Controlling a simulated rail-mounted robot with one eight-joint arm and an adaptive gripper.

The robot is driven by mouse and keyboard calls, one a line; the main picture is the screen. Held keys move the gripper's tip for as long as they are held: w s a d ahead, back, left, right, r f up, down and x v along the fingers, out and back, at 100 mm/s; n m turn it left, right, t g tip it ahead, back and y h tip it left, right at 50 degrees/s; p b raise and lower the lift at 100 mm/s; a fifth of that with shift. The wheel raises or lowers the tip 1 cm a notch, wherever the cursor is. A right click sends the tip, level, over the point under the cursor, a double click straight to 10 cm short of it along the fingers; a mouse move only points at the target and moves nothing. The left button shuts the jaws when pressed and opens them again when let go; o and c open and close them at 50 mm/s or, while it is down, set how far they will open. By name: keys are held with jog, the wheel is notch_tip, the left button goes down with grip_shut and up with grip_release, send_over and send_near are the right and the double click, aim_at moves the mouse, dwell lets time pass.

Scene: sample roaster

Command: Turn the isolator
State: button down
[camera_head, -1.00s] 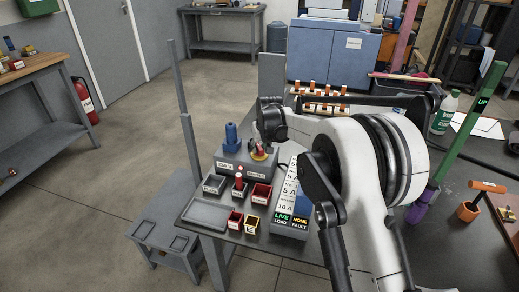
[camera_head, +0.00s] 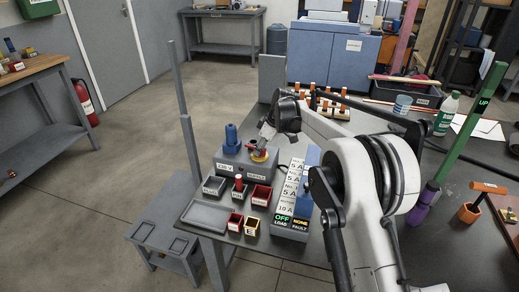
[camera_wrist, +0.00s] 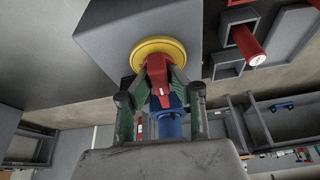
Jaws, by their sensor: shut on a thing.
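The isolator is a red handle (camera_wrist: 158,72) on a round yellow disc (camera_wrist: 150,50), mounted on a grey box (camera_head: 246,164) near the left end of the bench. The display (camera_head: 291,222) in front of the box reads OFF for load and NONE for fault.
A blue part (camera_head: 231,136) stands on the grey box just left of the isolator. Small trays (camera_head: 214,186) and coloured bins (camera_head: 261,195) lie in front. A white label strip (camera_head: 292,187) is to the right. A green post (camera_head: 468,130) stands farther right.

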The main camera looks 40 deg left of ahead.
jog(key=shift+n, duration=0.6)
jog(key=c, duration=1.6)
grip_release()
jog(key=shift+c, duration=0.2)
jog(key=v, duration=1.2)
jog(key=shift+w, duration=0.2)
